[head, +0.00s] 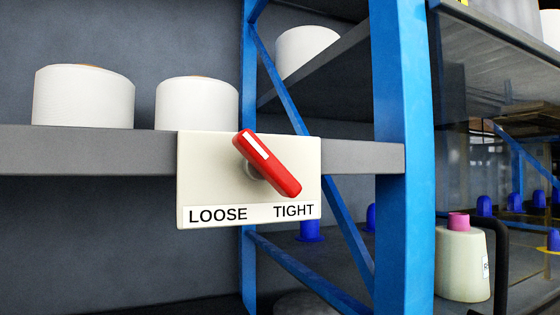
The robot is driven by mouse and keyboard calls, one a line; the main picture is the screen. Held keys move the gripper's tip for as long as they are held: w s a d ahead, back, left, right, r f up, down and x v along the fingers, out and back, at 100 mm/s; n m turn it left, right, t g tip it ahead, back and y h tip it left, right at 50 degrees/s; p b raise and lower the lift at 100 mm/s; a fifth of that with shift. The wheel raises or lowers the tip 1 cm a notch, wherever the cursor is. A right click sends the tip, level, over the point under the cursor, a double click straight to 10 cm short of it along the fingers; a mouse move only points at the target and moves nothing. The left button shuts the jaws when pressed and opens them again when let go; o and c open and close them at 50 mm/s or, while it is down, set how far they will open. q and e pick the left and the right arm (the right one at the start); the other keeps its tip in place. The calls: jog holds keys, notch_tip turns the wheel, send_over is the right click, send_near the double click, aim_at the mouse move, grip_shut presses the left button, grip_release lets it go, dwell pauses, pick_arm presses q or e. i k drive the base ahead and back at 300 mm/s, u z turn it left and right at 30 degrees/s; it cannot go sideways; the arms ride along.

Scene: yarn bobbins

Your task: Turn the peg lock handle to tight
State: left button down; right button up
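The red peg lock handle (272,166) sits on a cream plate (205,165) fixed to the front of the grey shelf. The handle is tilted, running from upper left to lower right. Its lower right end is above the word TIGHT, and a white stripe marks its upper left part. LOOSE is printed at the plate's lower left and TIGHT at its lower right. A round mount shows partly behind the handle. Neither of my grippers is in view, and nothing touches the handle.
A blue upright (404,150) stands right of the plate. A cream bobbin with a pink core (462,265) stands at lower right. Space before the plate looks clear.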

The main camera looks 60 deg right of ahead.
aim_at(259, 163)
jog(key=z, duration=3.4)
jog(key=k, duration=1.45)
jog(key=u, duration=1.6)
jog(key=i, duration=0.5)
jog(key=z, duration=0.1)
